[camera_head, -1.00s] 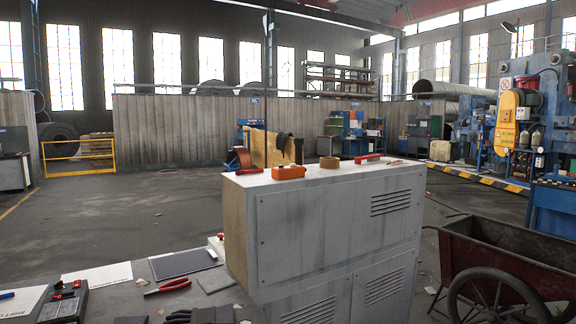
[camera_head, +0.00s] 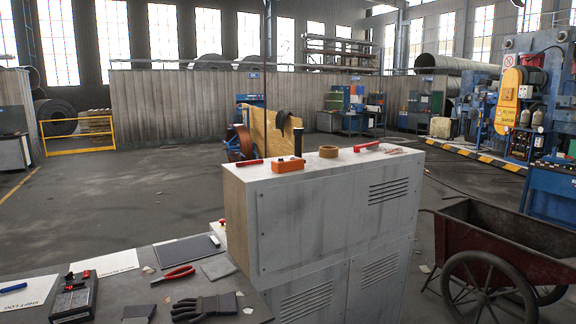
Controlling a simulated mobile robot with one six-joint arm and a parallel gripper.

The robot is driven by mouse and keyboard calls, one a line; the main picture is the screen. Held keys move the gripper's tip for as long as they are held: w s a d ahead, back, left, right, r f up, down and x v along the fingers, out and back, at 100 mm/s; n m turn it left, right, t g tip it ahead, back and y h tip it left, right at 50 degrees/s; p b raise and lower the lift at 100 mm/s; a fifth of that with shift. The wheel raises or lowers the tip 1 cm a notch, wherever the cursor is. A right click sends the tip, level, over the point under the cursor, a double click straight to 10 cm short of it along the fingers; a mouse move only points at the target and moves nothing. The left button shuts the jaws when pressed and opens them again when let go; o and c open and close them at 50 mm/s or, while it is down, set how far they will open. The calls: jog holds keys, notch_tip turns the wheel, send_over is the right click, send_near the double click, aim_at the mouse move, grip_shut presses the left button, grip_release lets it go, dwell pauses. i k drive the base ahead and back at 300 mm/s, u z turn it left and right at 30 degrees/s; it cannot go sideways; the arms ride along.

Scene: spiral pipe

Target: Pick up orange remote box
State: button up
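The orange remote box (camera_head: 289,164) lies on top of the grey metal cabinet (camera_head: 330,205), near its left end. A dark upright handle-like thing (camera_head: 298,141) stands right beside or behind its right end; I cannot tell which. My gripper is not in view, and nothing touches the box that I can see.
Also on the cabinet top are a red-handled tool (camera_head: 250,163), a tan tape roll (camera_head: 328,151) and a red object (camera_head: 366,146). A workbench (camera_head: 215,285) with red pliers (camera_head: 173,275) and gloves (camera_head: 205,307) is at front left. A red cart (camera_head: 500,240) stands at right. Open floor lies left.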

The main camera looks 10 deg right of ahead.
aim_at(289, 164)
jog(key=z, duration=0.65)
jog(key=i, duration=1.3)
jog(key=u, duration=5.05)
jog(key=i, duration=0.15)
jog(key=z, duration=2.75)
